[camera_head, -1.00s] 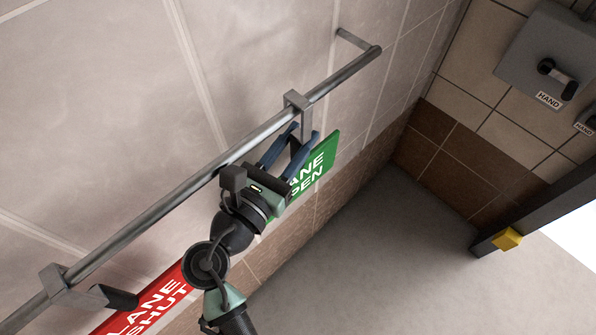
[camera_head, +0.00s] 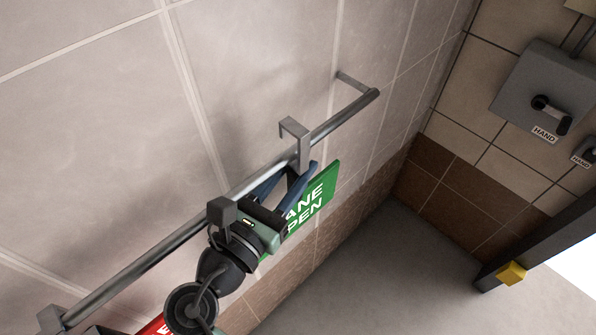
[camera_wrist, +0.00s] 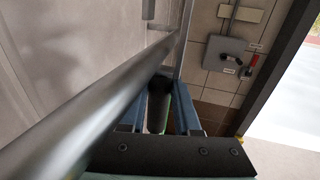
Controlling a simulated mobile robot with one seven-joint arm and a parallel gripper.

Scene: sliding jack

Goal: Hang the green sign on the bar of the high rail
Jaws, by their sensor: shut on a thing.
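The green sign (camera_head: 318,196), with white lettering partly hidden by my gripper, hangs below a grey hook (camera_head: 304,150). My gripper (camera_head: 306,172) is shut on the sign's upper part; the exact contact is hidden. In the head view the hook's bent top stands clearly above the bar (camera_head: 240,188), with its stem in front of the bar. Whether the hook's tip is behind the bar is hard to tell.
The bar's far end joins the tiled wall by a bracket (camera_head: 352,82). A grey switch box (camera_head: 545,95) is on the right wall; a dark post (camera_head: 540,235) with a yellow block stands below it.

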